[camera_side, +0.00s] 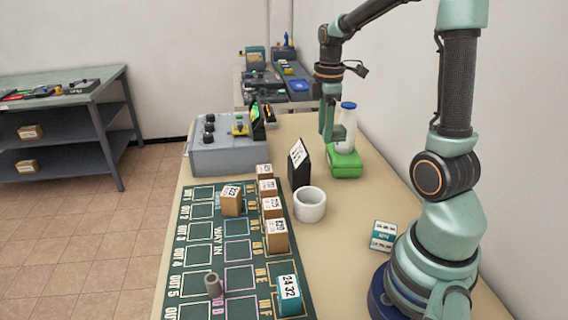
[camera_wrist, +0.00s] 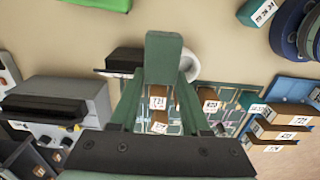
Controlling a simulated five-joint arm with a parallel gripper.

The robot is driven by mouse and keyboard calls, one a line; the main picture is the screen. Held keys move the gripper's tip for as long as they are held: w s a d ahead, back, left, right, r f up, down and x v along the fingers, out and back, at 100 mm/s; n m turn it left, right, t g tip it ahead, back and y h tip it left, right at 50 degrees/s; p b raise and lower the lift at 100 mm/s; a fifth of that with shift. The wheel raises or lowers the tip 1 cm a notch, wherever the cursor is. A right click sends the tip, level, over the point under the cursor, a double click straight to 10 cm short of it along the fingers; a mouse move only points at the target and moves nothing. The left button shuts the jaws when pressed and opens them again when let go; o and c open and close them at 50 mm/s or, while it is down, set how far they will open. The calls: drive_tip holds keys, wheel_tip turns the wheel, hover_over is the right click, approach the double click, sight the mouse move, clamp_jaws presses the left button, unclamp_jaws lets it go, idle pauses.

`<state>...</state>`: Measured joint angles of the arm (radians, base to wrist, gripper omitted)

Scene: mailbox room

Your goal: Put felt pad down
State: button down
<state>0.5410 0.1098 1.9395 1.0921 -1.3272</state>
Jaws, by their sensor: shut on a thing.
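In the wrist view my gripper (camera_wrist: 163,75) is shut on a dark green block (camera_wrist: 164,46), which I take to be the felt pad. Its colour is close to that of my fingers, so its edges are hard to tell. In the side view I cannot separate it from the fingertips.
A black stand with a white card (camera_side: 299,165) and a white cup (camera_side: 310,205) stand nearby. Numbered boxes (camera_side: 277,236) line the green sorting mat (camera_side: 240,250). A grey control box (camera_side: 225,150) is at the left. Bare table lies right of the cup.

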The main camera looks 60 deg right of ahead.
drive_tip(key=shift+w+d+r, duration=0.1)
drive_tip(key=shift+w+r, duration=0.05)
drive_tip(key=shift+r, duration=0.7)
drive_tip(key=w+d+n, duration=0.5)
drive_tip(key=w+n, duration=0.2)
drive_tip(key=w, duration=0.2)
drive_tip(key=w+d+n, duration=0.5)
drive_tip(key=w+n, duration=0.1)
drive_tip(key=w, duration=0.3)
drive_tip(key=f, duration=1.9)
drive_tip(key=shift+s+a+f, duration=0.1)
drive_tip(key=shift+s+f, duration=0.15)
drive_tip(key=shift+f, duration=0.05)
drive_tip(key=shift+f, duration=0.1)
drive_tip(key=shift+c, duration=1.8)
unclamp_jaws()
